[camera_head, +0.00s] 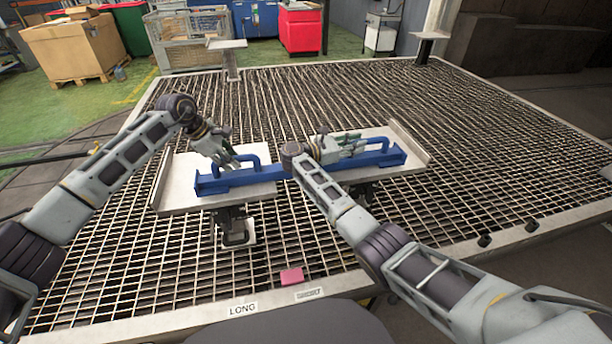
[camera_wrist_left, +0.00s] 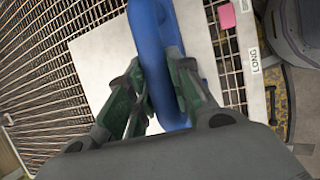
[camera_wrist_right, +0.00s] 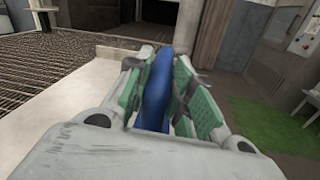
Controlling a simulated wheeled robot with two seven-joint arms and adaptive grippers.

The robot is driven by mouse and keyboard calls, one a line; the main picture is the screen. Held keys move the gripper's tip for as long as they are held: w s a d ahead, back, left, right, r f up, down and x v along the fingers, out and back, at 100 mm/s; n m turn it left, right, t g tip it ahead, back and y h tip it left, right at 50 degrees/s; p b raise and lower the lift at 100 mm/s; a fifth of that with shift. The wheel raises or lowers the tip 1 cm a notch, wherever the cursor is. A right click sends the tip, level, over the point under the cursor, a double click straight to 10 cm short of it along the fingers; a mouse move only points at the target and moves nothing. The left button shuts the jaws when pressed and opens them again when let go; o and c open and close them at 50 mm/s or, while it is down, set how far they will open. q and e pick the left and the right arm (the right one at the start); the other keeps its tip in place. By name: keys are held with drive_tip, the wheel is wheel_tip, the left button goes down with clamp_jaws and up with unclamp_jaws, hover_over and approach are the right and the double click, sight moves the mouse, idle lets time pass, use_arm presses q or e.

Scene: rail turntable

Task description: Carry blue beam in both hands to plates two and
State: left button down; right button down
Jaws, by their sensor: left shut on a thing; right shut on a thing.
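The blue beam (camera_head: 290,171) with raised handles lies across two pale plates in the head view. Its left part is over the left plate (camera_head: 180,180), its right part over the right plate (camera_head: 408,140). I cannot tell if it touches them. My left gripper (camera_head: 232,164) is shut on the beam's left handle; the blue handle (camera_wrist_left: 152,40) shows between green fingers in the left wrist view. My right gripper (camera_head: 352,148) is shut on the right handle, seen blue (camera_wrist_right: 155,90) between green fingers in the right wrist view. My right forearm hides part of the right plate.
Two more small plates on posts stand at the back, one left (camera_head: 228,44) and one right (camera_head: 432,35). A pink block (camera_head: 291,275) lies on the grating near the LONG label (camera_head: 243,309) and SHORT label (camera_head: 309,293). The grating behind the beam is clear.

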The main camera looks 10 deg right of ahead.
use_arm(q)
drive_tip(key=shift+w+f+b, duration=0.1)
drive_tip(key=shift+f+b, duration=0.1)
drive_tip(key=shift+b, duration=0.1)
use_arm(e)
drive_tip(key=shift+f, duration=0.2)
use_arm(q)
drive_tip(key=c, duration=1.6)
unclamp_jaws()
drive_tip(key=shift+f, duration=0.15)
use_arm(e)
drive_tip(key=c, duration=1.6)
unclamp_jaws()
drive_tip(key=shift+f, duration=0.1)
use_arm(q)
drive_tip(key=o, duration=0.3)
use_arm(e)
drive_tip(key=o, duration=0.4)
drive_tip(key=shift+c, duration=0.2)
use_arm(q)
drive_tip(key=shift+s, duration=0.2)
use_arm(e)
drive_tip(key=shift+s, duration=0.1)
use_arm(q)
drive_tip(key=shift+r, duration=0.2)
drive_tip(key=shift+v, duration=5.95)
